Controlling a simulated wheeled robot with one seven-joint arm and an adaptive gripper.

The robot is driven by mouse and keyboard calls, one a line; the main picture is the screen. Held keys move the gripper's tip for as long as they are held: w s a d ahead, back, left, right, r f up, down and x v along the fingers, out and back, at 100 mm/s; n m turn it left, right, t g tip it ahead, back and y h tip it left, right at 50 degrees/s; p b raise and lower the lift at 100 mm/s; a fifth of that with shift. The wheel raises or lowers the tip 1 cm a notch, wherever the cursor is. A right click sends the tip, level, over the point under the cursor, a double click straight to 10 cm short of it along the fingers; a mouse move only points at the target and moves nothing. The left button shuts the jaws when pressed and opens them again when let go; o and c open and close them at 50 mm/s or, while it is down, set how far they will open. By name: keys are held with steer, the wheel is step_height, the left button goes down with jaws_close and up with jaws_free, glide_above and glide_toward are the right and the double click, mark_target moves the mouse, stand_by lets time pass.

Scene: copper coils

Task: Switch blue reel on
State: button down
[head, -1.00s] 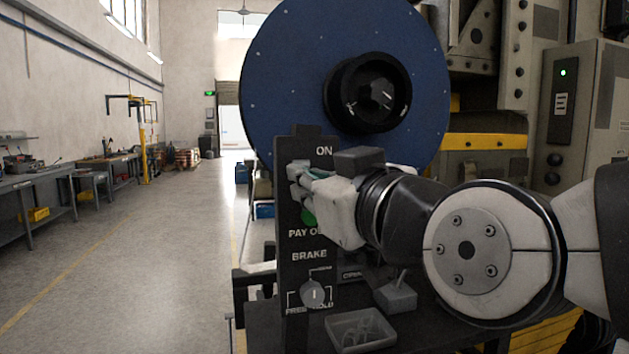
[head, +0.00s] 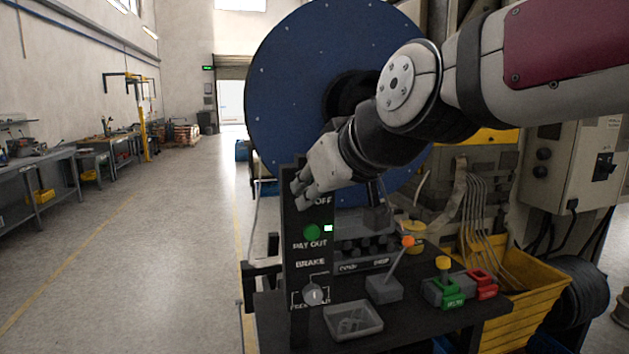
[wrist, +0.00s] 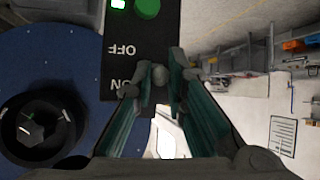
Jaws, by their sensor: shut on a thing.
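The blue reel (head: 285,95) stands upright behind a black control panel (head: 299,255), and shows at left in the wrist view (wrist: 50,65). My gripper (head: 301,192) is at the panel's top, above the OFF label. In the wrist view, which shows the panel upside down, my fingertips (wrist: 160,79) close on the grey round-ended switch lever (wrist: 160,74), beside the ON label. In the head view my gripper hides the lever and the ON label. A small green indicator (head: 328,228) is lit beside the green button (head: 312,233).
The aisle at left is clear.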

steer(key=shift+r+g+p, duration=0.25)
steer(key=shift+g+p, duration=0.15)
steer(key=shift+w, duration=0.1)
steer(key=c, duration=1.6)
jaws_free()
steer(key=shift+a, duration=0.1)
steer(key=v, duration=1.2)
steer(key=shift+a+r, duration=0.15)
